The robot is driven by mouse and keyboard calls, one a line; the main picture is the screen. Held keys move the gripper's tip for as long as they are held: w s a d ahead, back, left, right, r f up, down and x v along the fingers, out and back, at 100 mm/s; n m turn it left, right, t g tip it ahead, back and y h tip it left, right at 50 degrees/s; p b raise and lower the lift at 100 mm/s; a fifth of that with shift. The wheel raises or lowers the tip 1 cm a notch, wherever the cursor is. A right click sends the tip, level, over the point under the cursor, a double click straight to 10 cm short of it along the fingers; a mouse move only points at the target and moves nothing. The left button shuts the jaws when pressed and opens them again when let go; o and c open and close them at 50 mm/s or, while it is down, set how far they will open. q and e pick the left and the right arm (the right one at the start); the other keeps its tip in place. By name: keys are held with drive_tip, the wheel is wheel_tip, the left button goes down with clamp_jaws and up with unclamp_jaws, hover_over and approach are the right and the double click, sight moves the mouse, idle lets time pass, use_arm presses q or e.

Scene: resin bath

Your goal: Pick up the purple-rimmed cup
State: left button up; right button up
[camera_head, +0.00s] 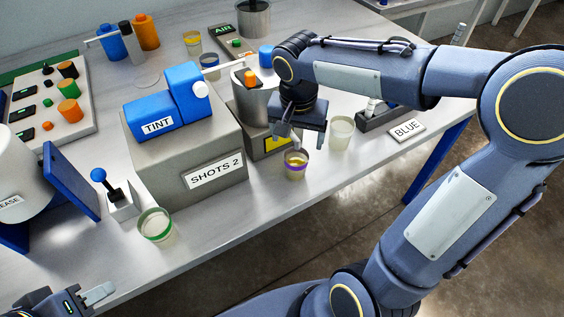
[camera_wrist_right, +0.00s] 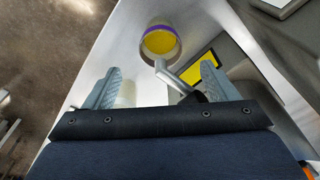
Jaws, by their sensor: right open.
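The purple-rimmed cup (camera_head: 295,166) stands upright on the table near its front edge, in front of a grey dispenser. In the right wrist view the purple-rimmed cup (camera_wrist_right: 160,42) has a yellow inside and lies beyond the fingertips. My right gripper (camera_head: 298,133) is just above and behind the cup in the head view. In the right wrist view my right gripper (camera_wrist_right: 158,80) is open, fingers wide apart, with no cup between them. My left gripper (camera_head: 92,298) shows only partly at the bottom left; its opening is unclear.
A metal spout (camera_wrist_right: 174,78) points at the cup between my fingers' lines. A pale cup (camera_head: 341,130) stands right of it, a green-rimmed cup (camera_head: 155,226) to the left. The SHOTS 2 block (camera_head: 215,174) is close on the left. A BLUE label (camera_head: 407,131) lies right.

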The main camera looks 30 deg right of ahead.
sight(296, 155)
drive_tip(key=f, duration=0.7)
drive_tip(key=shift+w+d+f, duration=0.2)
drive_tip(key=shift+w+f, duration=0.05)
drive_tip(key=c, duration=1.1)
drive_tip(key=shift+o, duration=0.2)
drive_tip(key=shift+r, duration=0.1)
